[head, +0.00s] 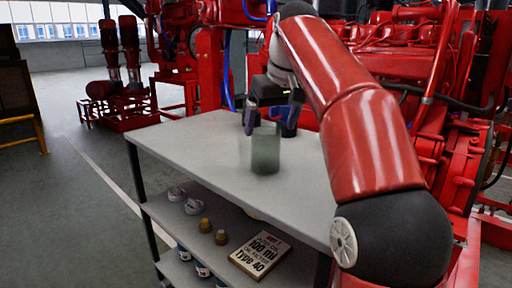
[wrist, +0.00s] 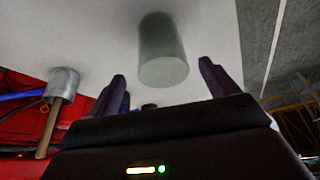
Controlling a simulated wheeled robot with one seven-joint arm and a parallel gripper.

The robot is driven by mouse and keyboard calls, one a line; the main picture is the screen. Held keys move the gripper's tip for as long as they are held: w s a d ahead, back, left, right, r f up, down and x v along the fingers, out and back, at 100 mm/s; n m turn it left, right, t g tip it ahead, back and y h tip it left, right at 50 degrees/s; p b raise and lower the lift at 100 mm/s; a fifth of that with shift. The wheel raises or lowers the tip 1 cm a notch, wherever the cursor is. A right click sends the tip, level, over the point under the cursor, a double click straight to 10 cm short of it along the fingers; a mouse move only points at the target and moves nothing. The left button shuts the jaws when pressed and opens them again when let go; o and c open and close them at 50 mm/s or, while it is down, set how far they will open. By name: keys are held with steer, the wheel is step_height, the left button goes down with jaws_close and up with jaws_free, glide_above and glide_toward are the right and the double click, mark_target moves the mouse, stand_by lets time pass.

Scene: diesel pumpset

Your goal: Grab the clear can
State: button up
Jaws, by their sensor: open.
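The clear can (head: 265,155) is a greenish-grey, see-through cylinder standing upright on the grey top of the cart (head: 190,140). In the wrist view the clear can (wrist: 162,50) shows beyond the fingers, in the gap between them. My gripper (head: 268,128) is open, close to the can and just behind it in the head view. Its two fingertips (wrist: 162,76) are spread to either side of the can's line in the wrist view. Nothing is held, and I cannot tell any contact.
The lower shelf holds a labelled box (head: 260,255), two small brass-coloured pieces (head: 205,225) and whitish rings (head: 193,206). A silver cylinder with a wooden handle (wrist: 62,85) is at left in the wrist view. Red machinery (head: 440,70) stands close behind the cart. The tabletop left of the can is clear.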

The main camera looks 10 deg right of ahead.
mark_target(264, 146)
steer(key=b+x, duration=0.2)
steer(key=x, duration=0.6)
steer(key=shift+a+r, duration=0.1)
steer(key=shift+a, duration=0.05)
steer(key=shift+c, duration=0.4)
steer(key=c, duration=1)
steer(key=shift+r, duration=0.1)
